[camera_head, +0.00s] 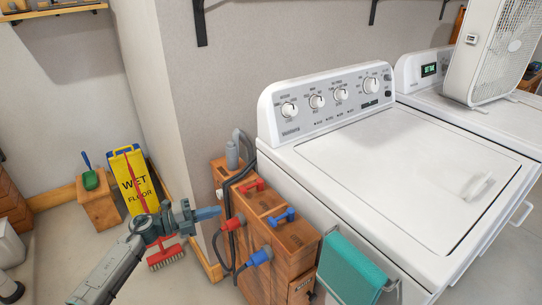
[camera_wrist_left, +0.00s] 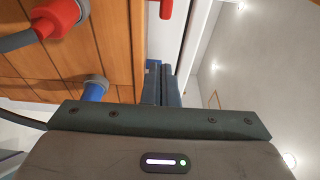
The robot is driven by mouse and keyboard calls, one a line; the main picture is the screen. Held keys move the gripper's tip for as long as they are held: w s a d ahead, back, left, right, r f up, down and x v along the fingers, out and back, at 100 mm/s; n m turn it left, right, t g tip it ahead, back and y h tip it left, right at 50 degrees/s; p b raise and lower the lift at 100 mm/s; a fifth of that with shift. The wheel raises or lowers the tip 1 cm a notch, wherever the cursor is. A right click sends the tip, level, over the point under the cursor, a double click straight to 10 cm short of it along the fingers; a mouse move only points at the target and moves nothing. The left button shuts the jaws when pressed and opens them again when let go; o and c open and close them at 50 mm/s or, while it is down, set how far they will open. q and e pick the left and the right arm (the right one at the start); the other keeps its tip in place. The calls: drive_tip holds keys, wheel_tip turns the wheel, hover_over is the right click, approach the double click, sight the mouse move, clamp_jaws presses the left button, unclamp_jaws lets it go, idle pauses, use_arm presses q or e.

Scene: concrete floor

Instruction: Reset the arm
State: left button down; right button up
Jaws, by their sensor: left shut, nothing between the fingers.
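My left arm comes in from the lower left in the head view. Its gripper (camera_head: 207,213) is shut and empty, with the fingers pointing right toward the wooden cabinet (camera_head: 303,238). In the left wrist view the closed fingers (camera_wrist_left: 162,86) stick out past the dark gripper edge. A red hose connector (camera_head: 236,222) and a blue hose connector (camera_head: 260,256) are on the cabinet's side, close to the gripper. They also show at the left of the wrist view, red (camera_wrist_left: 62,17) and blue (camera_wrist_left: 95,88). My right gripper is not in view.
A white washer (camera_head: 400,170) stands right of the cabinet, with a teal towel (camera_head: 350,270) on its front. Red (camera_head: 252,187) and blue (camera_head: 282,216) handles are on the cabinet top. A yellow wet-floor sign (camera_head: 134,182) and a red brush (camera_head: 165,257) are on the left.

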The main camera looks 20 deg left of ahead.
use_arm(q)
drive_tip(key=s+d+f+n+g+y, duration=0.3)
drive_tip(key=s+n+y, duration=0.2)
drive_tip(key=s+n, duration=0.5)
drive_tip(key=s+d+f+n+g+y, duration=0.25)
drive_tip(key=s+n+y, duration=0.25)
drive_tip(key=s+n, duration=0.5)
drive_tip(key=s+d+f+n+g+y, duration=0.25)
drive_tip(key=s+n+y, duration=0.35)
drive_tip(key=s, duration=0.7)
wheel_tip(320, 180, down, 24)
drive_tip(key=w+a+n+g+h+p, duration=0.1)
drive_tip(key=w+a+n, duration=0.1)
drive_tip(key=s+f+p, duration=0.1)
drive_tip(key=s+f, duration=0.5)
drive_tip(key=f, duration=0.3)
drive_tip(key=s+a+f+g, duration=0.1)
drive_tip(key=s+f, duration=0.6)
drive_tip(key=f, duration=0.3)
drive_tip(key=shift+a+f+p, duration=0.15)
drive_tip(key=shift+a+p, duration=0.05)
drive_tip(key=shift+p, duration=0.15)
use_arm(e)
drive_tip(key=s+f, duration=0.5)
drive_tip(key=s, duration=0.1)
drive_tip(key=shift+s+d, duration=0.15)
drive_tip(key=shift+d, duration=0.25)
use_arm(q)
drive_tip(key=shift+s, duration=0.1)
